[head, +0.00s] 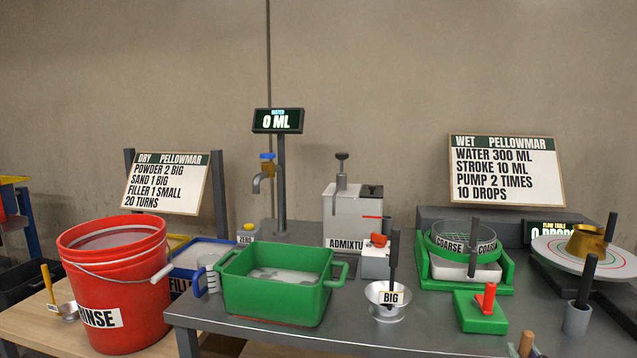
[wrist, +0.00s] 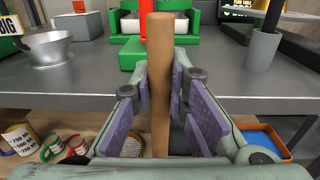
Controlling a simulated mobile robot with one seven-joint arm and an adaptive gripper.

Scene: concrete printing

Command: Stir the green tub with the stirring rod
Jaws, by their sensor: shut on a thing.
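The green tub (head: 262,297) stands on the grey bench, left of the middle in the head view, with patchy grey-white material inside. It does not show in the wrist view. The stirring rod (wrist: 160,50), a plain light-brown wooden stick, stands about upright in the wrist view. My gripper (wrist: 161,88) is shut on it, with purple pads on either side. The rod's top (head: 526,341) shows at the bottom edge of the head view, in front of the bench and well right of the tub. The rod's lower end is hidden.
The red rinse bucket (head: 115,290) stands left of the tub. The BIG scoop (head: 388,309) is right of it. A green block with a red handle (head: 480,312), the coarse sieve (head: 463,245) and a grey holder (head: 577,319) lie farther right. The bench front is mostly clear.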

